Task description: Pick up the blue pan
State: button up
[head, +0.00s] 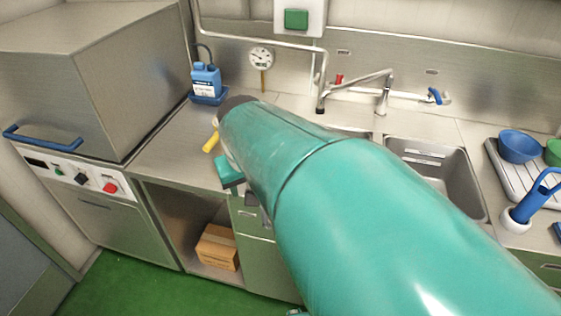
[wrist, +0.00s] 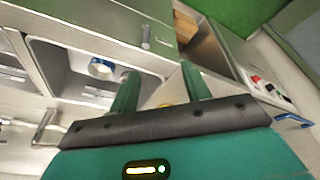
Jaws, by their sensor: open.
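I cannot tell for sure which thing is the blue pan. A round blue bowl-like vessel (head: 519,146) sits on the draining board at the far right of the head view; no handle shows on it. In the wrist view a small round white and blue thing (wrist: 101,67) lies in a sink basin; I cannot tell what it is. My gripper (wrist: 160,70) is open, its two green fingers apart with nothing held between them. It is over the counter and sink area. In the head view my arm hides most of it and part of the counter.
A blue bottle (head: 206,80) stands in a blue tray (head: 209,98) at the back. A sink (head: 432,173) with a tap (head: 383,95) is behind my arm. A blue-handled brush (head: 530,198), a green vessel (head: 553,152) and a steel hooded machine (head: 85,85) flank the counter. A yellow item (head: 210,143) shows beside my arm.

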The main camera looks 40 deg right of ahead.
jog(key=w+d+f+m, duration=0.1)
jog(key=d+f, duration=0.2)
jog(key=d, duration=0.2)
jog(key=w+d+f+m+g+y, duration=0.1)
jog(key=w+d+f, duration=0.1)
jog(key=d, duration=0.3)
jog(key=w+d+f+m+y, duration=0.1)
jog(key=w+d+f, duration=0.1)
jog(key=d+f, duration=0.2)
jog(key=shift+w+d+f+m+g, duration=0.1)
jog(key=shift+w+d+m+g, duration=0.05)
jog(key=shift+d, duration=0.25)
jog(key=shift+w+d+m+g, duration=0.1)
jog(key=shift+d+m+g, duration=0.05)
jog(key=shift+d, duration=0.2)
jog(key=s+d+f+m+t+y, duration=0.2)
jog(key=d+f, duration=0.1)
jog(key=d, duration=0.6)
jog(key=s+d+f+m+t+y, duration=0.1)
jog(key=s+d+f+m+t, duration=0.2)
jog(key=d, duration=0.7)
jog(key=shift+g, duration=0.5)
jog(key=shift+x, duration=7.4)
jog(key=shift+w+r, duration=0.1)
jog(key=shift+w, duration=0.05)
grip_shut()
